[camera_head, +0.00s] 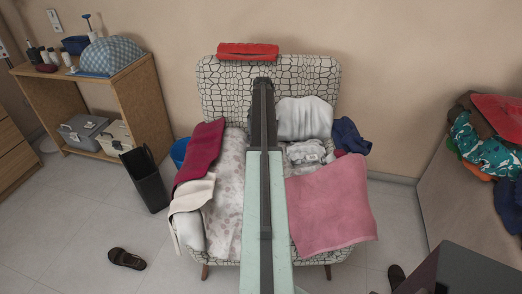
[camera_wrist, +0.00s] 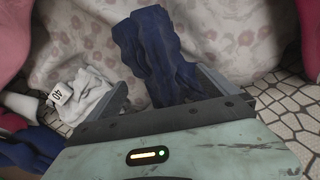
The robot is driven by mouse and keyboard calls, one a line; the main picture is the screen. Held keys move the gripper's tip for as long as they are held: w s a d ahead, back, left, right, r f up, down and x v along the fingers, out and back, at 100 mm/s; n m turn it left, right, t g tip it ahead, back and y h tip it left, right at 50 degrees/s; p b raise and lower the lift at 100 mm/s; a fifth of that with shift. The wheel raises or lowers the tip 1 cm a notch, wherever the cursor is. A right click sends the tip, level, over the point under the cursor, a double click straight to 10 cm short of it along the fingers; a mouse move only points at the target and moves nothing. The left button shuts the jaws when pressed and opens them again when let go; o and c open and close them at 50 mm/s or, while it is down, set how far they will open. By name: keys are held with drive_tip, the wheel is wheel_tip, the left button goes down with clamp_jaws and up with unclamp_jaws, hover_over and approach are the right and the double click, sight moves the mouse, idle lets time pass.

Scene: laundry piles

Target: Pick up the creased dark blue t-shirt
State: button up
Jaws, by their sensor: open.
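A creased dark blue cloth (camera_wrist: 155,45) lies on pale floral fabric, straight ahead in the wrist view. It looks like the t-shirt, though its shape is bunched and narrow. My gripper (camera_wrist: 162,78) is open, with one finger on each side of the cloth's near part. Nothing shows as gripped, and I cannot tell whether the fingers touch the cloth. The near end of the cloth is hidden behind my gripper body. In the head view my arm covers the middle of the chair, and this cloth cannot be made out there.
A patterned armchair (camera_head: 213,88) holds several cloths: a pink towel (camera_head: 330,205), a crimson cloth (camera_head: 200,150), floral fabric (camera_head: 229,185) and a white cloth (camera_head: 305,118). Another dark blue cloth (camera_head: 350,136) lies at the right; a tagged grey-white item (camera_wrist: 88,98) lies left of my gripper.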

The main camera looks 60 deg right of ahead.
wheel_tip(320, 180, down, 5)
drive_tip(key=b, duration=0.4)
drive_tip(key=shift+d, duration=0.1)
drive_tip(key=shift+r, duration=0.15)
drive_tip(key=c, duration=1.6)
drive_tip(key=shift+r+p, duration=0.55)
wheel_tip(320, 180, up, 3)
drive_tip(key=p, duration=0.3)
drive_tip(key=shift+r, duration=0.15)
drive_tip(key=shift+s+a+r+p, duration=0.2)
drive_tip(key=shift+s+a, duration=1)
drive_tip(key=shift+s, duration=1.15)
drive_tip(key=shift+s+a+r+p, duration=0.15)
drive_tip(key=shift+s+a, duration=1.05)
drive_tip(key=shift+s, duration=1.2)
drive_tip(key=shift+s+a+r+p, duration=0.1)
drive_tip(key=shift+s+a+p, duration=0.15)
drive_tip(key=shift+s+a, duration=1.55)
